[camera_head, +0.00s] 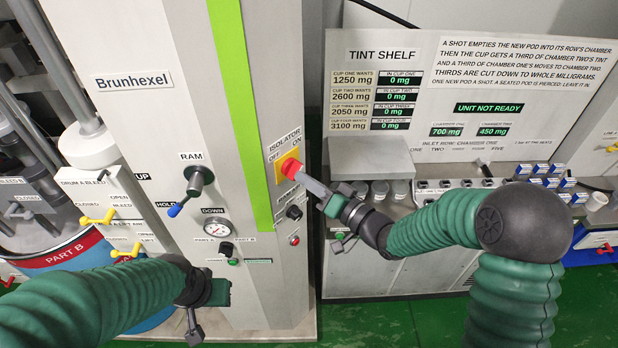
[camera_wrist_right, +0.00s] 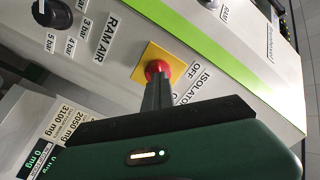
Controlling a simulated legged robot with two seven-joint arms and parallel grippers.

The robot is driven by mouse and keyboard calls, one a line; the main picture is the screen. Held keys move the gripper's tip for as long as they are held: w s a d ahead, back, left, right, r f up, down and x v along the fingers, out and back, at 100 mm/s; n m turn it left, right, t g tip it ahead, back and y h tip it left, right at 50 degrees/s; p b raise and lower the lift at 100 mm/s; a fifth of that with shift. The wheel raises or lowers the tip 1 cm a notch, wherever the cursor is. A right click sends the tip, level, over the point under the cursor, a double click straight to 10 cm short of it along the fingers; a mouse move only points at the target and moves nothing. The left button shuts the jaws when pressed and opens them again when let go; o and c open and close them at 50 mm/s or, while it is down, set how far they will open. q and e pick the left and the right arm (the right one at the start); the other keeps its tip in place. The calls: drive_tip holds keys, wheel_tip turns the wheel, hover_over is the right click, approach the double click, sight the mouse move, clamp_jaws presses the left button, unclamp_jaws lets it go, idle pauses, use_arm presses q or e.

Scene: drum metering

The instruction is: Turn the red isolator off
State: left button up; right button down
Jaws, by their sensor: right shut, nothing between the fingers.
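The knob's exact setting is hard to read. My left gripper (camera_head: 194,325) is low in front of the column, and its jaws are unclear.
Below the isolator are a black knob (camera_head: 294,212) and a small red button (camera_head: 294,240). To the left are the RAM lever (camera_head: 197,185) and a pressure gauge (camera_head: 218,226). The tint shelf (camera_head: 440,150) with cups and pods stands at right, behind my right arm.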

drive_tip(key=shift+w+r, duration=0.3)
drive_tip(key=shift+r, duration=0.3)
drive_tip(key=c, duration=1.8)
unclamp_jaws()
drive_tip(key=o, duration=0.4)
drive_tip(key=shift+s, duration=0.25)
drive_tip(key=shift+o, duration=0.2)
drive_tip(key=shift+a, duration=0.1)
use_arm(q)
drive_tip(key=shift+s+a+r, duration=0.1)
drive_tip(key=shift+s+a, duration=0.2)
drive_tip(key=shift+s, duration=0.1)
use_arm(e)
drive_tip(key=shift+f, duration=0.1)
use_arm(q)
drive_tip(key=shift+d, duration=0.1)
use_arm(e)
drive_tip(key=shift+d+f, duration=0.1)
drive_tip(key=shift+d, duration=0.1)
